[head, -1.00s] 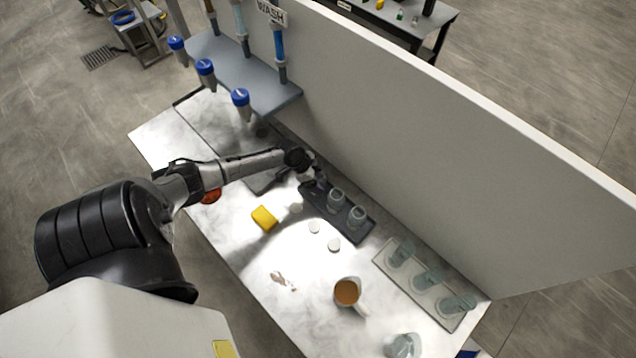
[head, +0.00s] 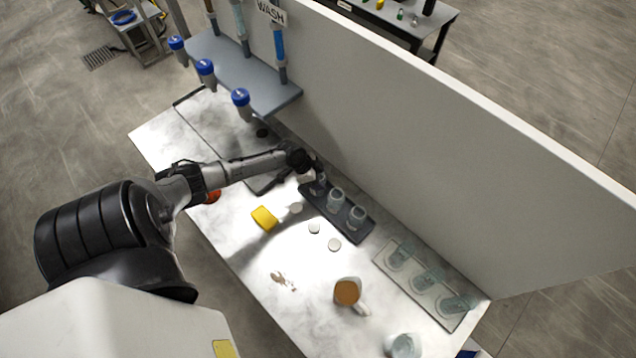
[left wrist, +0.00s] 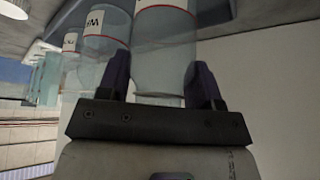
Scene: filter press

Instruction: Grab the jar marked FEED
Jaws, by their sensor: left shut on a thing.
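My left gripper (head: 318,176) is at the far-left end of a dark tray (head: 348,231), at the leftmost of three clear jars. In the left wrist view its two dark fingers (left wrist: 162,84) are shut around this clear jar (left wrist: 164,55). The jar's white label with a red line is cut off at the top, so its word cannot be read. Behind it stand a jar with a partly hidden label starting with W (left wrist: 103,50) and a further jar (left wrist: 70,60). In the head view these are the middle jar (head: 336,199) and the right jar (head: 357,217). My right gripper is not in view.
A tall white panel (head: 430,130) stands close behind the tray. A clear tray (head: 440,318) with several glass vessels is at the right. A yellow sponge (head: 264,217), white lids (head: 334,245) and a mug of brown liquid (head: 347,292) lie in front. Blue-capped dispensers hang upper left.

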